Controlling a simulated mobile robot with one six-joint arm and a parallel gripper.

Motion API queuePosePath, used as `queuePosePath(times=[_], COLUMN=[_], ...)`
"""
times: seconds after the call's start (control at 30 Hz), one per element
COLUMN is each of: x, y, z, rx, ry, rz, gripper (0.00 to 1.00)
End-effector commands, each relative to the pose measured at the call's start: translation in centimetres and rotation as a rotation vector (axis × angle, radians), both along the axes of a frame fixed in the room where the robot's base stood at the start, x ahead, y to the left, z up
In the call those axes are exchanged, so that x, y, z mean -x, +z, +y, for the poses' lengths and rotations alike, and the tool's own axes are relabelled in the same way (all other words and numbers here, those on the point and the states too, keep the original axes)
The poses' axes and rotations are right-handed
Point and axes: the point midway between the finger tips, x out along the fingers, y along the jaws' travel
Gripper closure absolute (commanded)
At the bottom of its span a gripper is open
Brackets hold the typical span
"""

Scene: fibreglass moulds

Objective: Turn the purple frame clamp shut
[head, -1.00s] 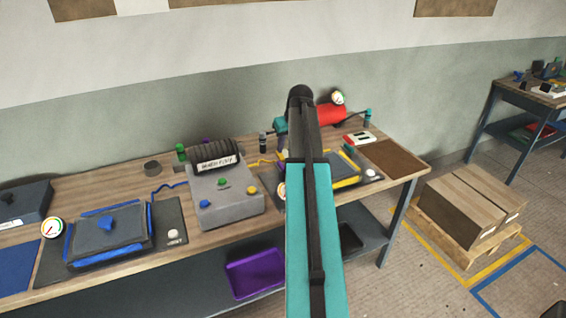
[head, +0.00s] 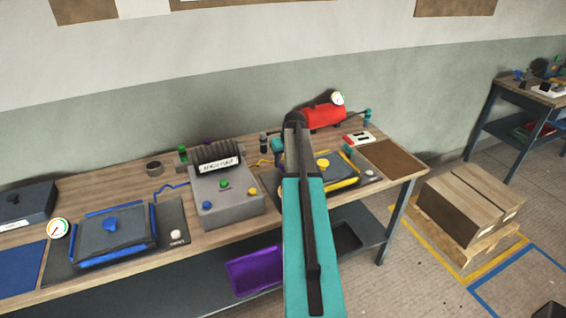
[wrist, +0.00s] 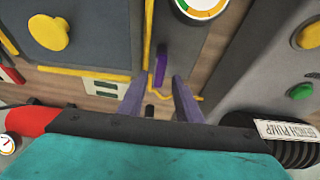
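The purple frame clamp (wrist: 161,64) is a small upright purple bar beside the yellow-edged mould (wrist: 88,40) in the wrist view. My gripper (wrist: 161,82) is open. Its two fingers reach toward the clamp, one to either side of its line, with a gap between them. I cannot tell whether the fingertips touch it. In the head view my arm hides the clamp and the gripper, while part of the yellow-edged mould (head: 345,172) shows to the right of the arm.
A round gauge (wrist: 203,7) is close to the clamp. The grey bench pump (head: 226,198) stands left of my arm, and the red cylinder (head: 323,116) lies behind. A blue-edged mould (head: 112,237) is farther left. A purple bin (head: 255,271) sits on the lower shelf.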

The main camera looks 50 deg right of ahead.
Motion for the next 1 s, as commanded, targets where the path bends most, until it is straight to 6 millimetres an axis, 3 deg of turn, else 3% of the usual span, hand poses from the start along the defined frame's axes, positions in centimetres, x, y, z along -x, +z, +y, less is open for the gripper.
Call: queuePosePath(times=[0.3,0.67,0.87,1.0], x=[-0.8,-0.8,-0.8,-0.8], y=[-1.9,-2.2,-2.2,-2.2], z=[-0.4,-0.4,-0.5,-0.5], rx=[0.0,0.001,0.001,0.001], ry=[0.0,-0.001,-0.001,-0.001], rz=[-0.001,-0.001,-0.001,-0.001], gripper=[0.69,0.69,0.99,1.0])
